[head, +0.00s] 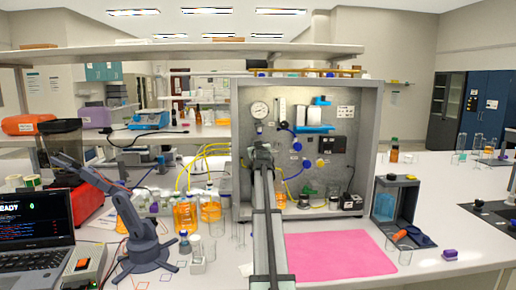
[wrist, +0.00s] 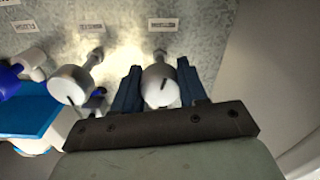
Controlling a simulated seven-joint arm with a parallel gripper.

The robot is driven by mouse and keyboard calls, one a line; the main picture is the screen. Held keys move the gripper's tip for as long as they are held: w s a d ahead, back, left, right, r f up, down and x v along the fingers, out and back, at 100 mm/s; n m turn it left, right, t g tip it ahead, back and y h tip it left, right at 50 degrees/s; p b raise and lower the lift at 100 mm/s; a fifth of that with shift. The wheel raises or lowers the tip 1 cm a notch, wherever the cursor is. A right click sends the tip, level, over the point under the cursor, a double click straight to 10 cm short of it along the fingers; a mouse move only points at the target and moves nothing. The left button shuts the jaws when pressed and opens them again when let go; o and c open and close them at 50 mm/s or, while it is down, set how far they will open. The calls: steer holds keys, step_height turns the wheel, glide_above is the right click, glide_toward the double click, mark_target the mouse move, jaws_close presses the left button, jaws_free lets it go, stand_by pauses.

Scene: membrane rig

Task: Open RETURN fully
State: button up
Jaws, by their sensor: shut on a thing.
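In the wrist view, my gripper (wrist: 160,90) has its two dark blue fingers on either side of a pale grey round knob (wrist: 159,86). The knob sits on a short stem out of the metal panel and has a dark line on its face, close to upright in the picture and slightly tilted. A small white label (wrist: 162,24) lies beyond its stem; its lettering is upside down and too blurred to read surely as RETURN. In the head view, my gripper (head: 262,152) is against the left part of the panel (head: 343,97), and my arm hides the knob.
In the wrist view, a similar grey knob (wrist: 72,85) stands just left, with a blue-and-white fitting (wrist: 22,68) beyond. In the head view, a pressure gauge (head: 260,110), blue knobs (head: 308,163), yellow tubing (head: 210,152) and orange bottles (head: 185,215) are close by. A pink mat (head: 340,254) lies clear.

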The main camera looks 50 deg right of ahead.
steer(key=shift+n, duration=1.5)
steer(key=o, duration=1.1)
steer(key=shift+c, duration=0.2)
steer(key=v, duration=1.3)
steer(key=shift+s+a, duration=0.25)
steer(key=shift+s, duration=0.05)
steer(key=shift+r, duration=0.1)
